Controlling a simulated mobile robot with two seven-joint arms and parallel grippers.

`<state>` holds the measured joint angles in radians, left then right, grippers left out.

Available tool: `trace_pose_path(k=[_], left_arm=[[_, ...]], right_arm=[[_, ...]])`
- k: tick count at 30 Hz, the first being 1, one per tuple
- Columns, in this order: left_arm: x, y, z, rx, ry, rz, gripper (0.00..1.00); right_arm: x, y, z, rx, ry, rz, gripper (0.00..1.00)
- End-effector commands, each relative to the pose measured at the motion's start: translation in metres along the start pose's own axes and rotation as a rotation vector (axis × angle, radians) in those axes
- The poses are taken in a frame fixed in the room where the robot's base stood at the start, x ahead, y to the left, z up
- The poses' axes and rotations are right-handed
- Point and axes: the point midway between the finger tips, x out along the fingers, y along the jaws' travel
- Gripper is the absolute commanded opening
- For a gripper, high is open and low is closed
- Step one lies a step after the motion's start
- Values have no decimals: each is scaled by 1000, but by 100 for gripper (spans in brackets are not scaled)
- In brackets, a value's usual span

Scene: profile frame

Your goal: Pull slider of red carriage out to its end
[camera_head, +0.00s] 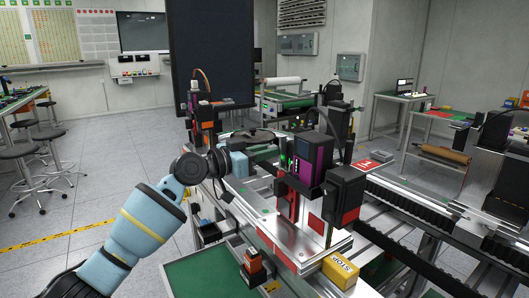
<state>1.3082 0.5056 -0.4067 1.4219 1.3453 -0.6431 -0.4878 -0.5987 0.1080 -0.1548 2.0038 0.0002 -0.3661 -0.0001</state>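A machine frame with a silver rail bed stands at the middle right. On it is a dark upright module with a purple face (319,160). A narrow red upright part (292,201) shows below it, and a black block with red edges (345,192) stands to the right. I cannot tell for sure which of these is the red carriage, and I cannot make out its slider. My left arm reaches in from the lower left, and my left gripper (262,138) is at the frame's left side, near the purple module. Its fingers are too small and dark to read. My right gripper is out of view.
A yellow "STOP" block (340,271) sits at the frame's front. A large dark screen (210,55) rises behind. Stools (40,172) stand left; the floor between is open.

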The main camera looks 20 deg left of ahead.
Motion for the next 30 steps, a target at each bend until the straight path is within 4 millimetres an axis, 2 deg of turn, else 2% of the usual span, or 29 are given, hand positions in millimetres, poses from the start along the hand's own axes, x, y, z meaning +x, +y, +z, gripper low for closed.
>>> trace_pose_path(k=[1,4,11,21,30], left_arm=[[0,0,0,0,0,0,11],[0,0,0,0,0,0,0],[-1,0,0,0,0,0,0],[-35,0,0,1,-1,0,0],[-37,0,1,0,-2,0,0]], right_arm=[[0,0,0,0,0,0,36],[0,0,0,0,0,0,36],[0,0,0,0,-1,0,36],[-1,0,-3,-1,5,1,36],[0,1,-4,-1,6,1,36]])
